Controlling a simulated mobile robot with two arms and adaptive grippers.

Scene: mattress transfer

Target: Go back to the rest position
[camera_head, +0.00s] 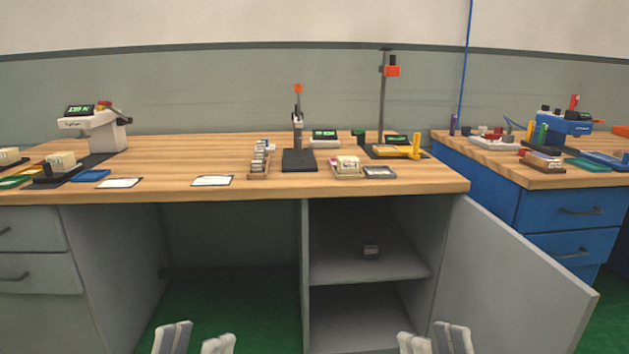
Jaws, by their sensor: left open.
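My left gripper (195,339) shows at the bottom edge, left of the middle. Its two pale fingers stand apart with nothing between them, so it is open and empty. My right gripper (433,340) shows at the bottom edge, right of the middle. Its fingers are also apart and empty. Both grippers are low in the view, in front of the workbench and apart from everything. The rest of both arms is out of view.
A wooden workbench (225,150) spans the view, with several instruments and trays on top. Below it, a cabinet door (505,275) stands open at the right. A blue drawer unit (570,210) stands at the right.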

